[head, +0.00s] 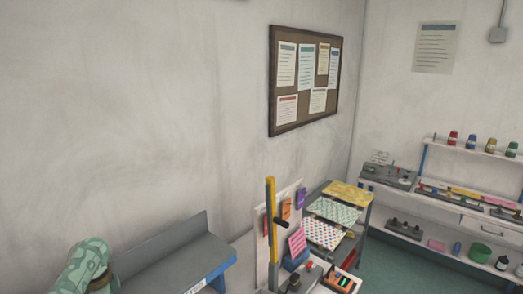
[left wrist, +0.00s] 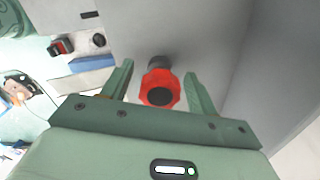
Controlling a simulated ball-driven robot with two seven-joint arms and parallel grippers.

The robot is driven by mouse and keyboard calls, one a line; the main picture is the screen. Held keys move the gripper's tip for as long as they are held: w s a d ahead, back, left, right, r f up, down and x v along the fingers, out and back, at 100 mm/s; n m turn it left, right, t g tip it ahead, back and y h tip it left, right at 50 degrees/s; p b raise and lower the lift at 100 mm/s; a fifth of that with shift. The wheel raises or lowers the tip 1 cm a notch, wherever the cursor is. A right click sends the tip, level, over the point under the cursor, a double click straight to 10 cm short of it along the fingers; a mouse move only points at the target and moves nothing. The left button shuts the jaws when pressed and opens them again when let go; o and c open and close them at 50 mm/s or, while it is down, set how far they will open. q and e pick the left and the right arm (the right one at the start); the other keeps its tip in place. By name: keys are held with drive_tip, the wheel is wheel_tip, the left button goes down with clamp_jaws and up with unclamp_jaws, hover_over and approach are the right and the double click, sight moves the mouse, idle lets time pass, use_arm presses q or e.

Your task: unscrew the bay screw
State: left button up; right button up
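A red knob-like screw head (left wrist: 160,92) with a dark centre shows in the left wrist view, most likely the bay screw. A short dark piece behind it meets a grey surface. My left gripper (left wrist: 158,69) has its two green fingers spread, one on each side of the red head. A gap shows between each finger and the head. In the head view only a part of my green left arm shows at the lower left. The red screw cannot be made out there, and my right gripper is in neither view.
A grey bench-like shelf (head: 175,257) with a blue edge stands at the lower left. A rack of patterned sheets (head: 335,212) stands at the lower middle. White shelves (head: 430,198) with jars and tools stand at the right. Grey walls lie close around the screw in the left wrist view.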

use_arm(q)
drive_tip(key=shift+r, duration=0.1)
drive_tip(key=shift+r+p, duration=0.3)
drive_tip(key=shift+r, duration=2.15)
drive_tip(key=m, duration=0.3)
drive_tip(key=shift+d+f, duration=0.1)
